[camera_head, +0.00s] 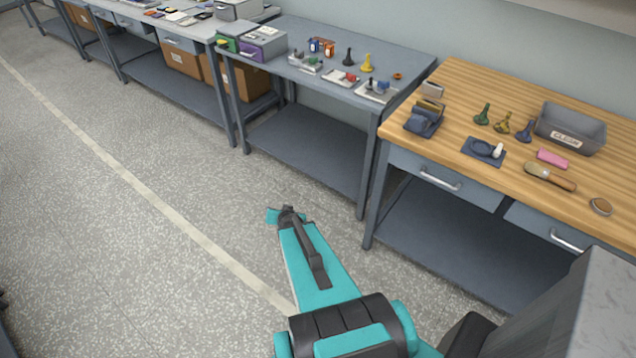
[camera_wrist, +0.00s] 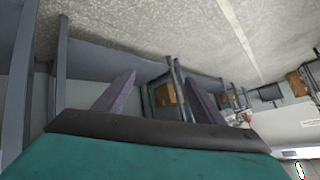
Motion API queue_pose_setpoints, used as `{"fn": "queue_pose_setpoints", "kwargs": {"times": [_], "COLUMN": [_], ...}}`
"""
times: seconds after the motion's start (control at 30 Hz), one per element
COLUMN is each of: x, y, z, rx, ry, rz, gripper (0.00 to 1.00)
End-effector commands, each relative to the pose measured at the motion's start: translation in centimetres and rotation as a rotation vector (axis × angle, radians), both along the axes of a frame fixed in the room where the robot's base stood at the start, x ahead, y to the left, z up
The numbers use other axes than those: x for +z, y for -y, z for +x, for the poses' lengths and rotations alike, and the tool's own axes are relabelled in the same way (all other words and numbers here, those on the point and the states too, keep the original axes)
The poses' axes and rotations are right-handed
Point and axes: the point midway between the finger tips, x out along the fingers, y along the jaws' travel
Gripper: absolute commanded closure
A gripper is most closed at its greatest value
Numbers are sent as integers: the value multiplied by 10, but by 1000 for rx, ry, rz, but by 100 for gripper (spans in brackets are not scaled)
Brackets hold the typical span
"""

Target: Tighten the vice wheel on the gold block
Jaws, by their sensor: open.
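A blue-grey vice (camera_head: 421,121) stands on the left end of the wooden bench in the head view. A gold block (camera_head: 432,105) shows at its top rear; the wheel is too small to tell apart from the vice body. My gripper (camera_wrist: 158,98) shows in the wrist view with its two purple fingers wide apart and nothing between them. In the head view my teal arm reaches over the floor in front of the benches, well away from the vice; the fingers cannot be made out there. The vice cannot be made out in the wrist view.
The wooden bench (camera_head: 468,105) also bears a pale block (camera_head: 433,89), several coloured bobbin-like pieces, a blue plate (camera_head: 484,152), a grey bin (camera_head: 571,129), a pink block (camera_head: 552,158) and a brush (camera_head: 549,176). A grey bench (camera_head: 400,50) adjoins on the left. The floor in front is clear.

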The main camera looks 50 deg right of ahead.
Motion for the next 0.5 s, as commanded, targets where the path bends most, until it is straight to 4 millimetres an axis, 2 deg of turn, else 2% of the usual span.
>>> {"fn": "queue_pose_setpoints", "kwargs": {"times": [0.03, 0.1, 0.27, 0.4, 0.5], "x": [-21, -43, -89, -122, -142], "y": [-29, -65, -143, -203, -239], "z": [3, 1, -17, -47, -75], "rx": [65, 145, 324, 467, 560], "ry": [-48, -119, -293, -459, -587], "rz": [31, 74, 157, 215, 248], "gripper": [37, 37, 37, 37, 37]}}
